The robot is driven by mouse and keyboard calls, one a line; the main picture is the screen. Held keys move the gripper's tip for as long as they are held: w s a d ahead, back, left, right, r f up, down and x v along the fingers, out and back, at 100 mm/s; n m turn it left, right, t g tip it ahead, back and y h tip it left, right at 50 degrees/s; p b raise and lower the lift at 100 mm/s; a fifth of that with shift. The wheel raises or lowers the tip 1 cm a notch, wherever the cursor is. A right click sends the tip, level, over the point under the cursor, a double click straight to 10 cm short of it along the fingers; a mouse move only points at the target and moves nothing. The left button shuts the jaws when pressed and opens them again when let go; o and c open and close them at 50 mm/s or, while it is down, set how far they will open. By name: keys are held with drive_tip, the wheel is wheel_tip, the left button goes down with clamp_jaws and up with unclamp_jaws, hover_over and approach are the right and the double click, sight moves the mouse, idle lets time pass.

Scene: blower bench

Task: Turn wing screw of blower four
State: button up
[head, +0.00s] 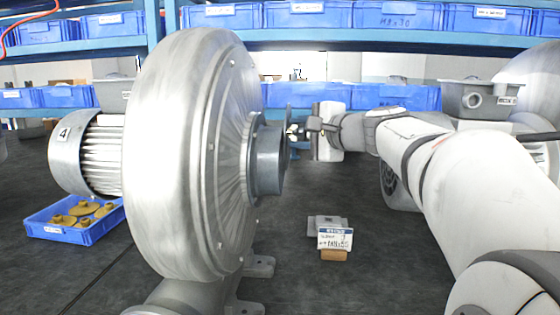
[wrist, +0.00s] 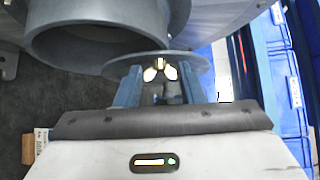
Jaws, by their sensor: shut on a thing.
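The blower (head: 185,150) with a "4" tag on its motor (head: 85,155) fills the left half of the head view. Its round grey inlet (head: 268,160) faces right, and shows from close up in the wrist view (wrist: 95,40). A small brass-coloured wing screw (wrist: 160,70) sits at the edge of the inlet flange (wrist: 185,62). My gripper (wrist: 160,78) has its blue fingers on either side of the wing screw and is shut on it. In the head view my gripper (head: 298,133) is at the right of the inlet, with the screw hard to make out.
A blue bin (head: 75,222) with brass-coloured parts stands at the left. A small labelled block (head: 334,238) lies on the dark bench top below my arm. Shelves with blue bins (head: 395,17) run along the back. The bench between blower and block is clear.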

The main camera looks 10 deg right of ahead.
drive_tip(key=shift+d+f+n+t+b, duration=0.1)
drive_tip(key=shift+f+n+t+b, duration=0.35)
drive_tip(key=shift+b, duration=2.2)
drive_tip(key=shift+d+f+n+t+b, duration=0.2)
drive_tip(key=shift+n+t+b, duration=0.45)
drive_tip(key=shift+b, duration=1.95)
drive_tip(key=n+b, duration=0.1)
drive_tip(key=b, duration=0.1)
drive_tip(key=t+y+b, duration=0.1)
drive_tip(key=b, duration=0.1)
drive_tip(key=shift+a+f+n+t+y+b, duration=0.15)
drive_tip(key=shift+n+t+y+b, duration=0.15)
drive_tip(key=shift+n+b, duration=0.1)
drive_tip(key=shift+w+f+n+t+y+b, duration=0.15)
drive_tip(key=shift+n+t+y, duration=0.05)
drive_tip(key=shift+n+y, duration=1)
drive_tip(key=shift+w+f+n+t+y+b, duration=0.1)
drive_tip(key=shift+w+n+t+y+b, duration=0.1)
drive_tip(key=shift+n+y, duration=1)
drive_tip(key=shift+w+f+n+t+y+b, duration=0.15)
drive_tip(key=shift+n+y, duration=0.55)
drive_tip(key=shift+n, duration=1)
drive_tip(key=shift+n+y, duration=0.3)
drive_tip(key=shift+f, duration=0.1)
drive_tip(key=o, duration=1)
drive_tip(key=shift+d, duration=0.2)
drive_tip(key=shift+s, duration=0.1)
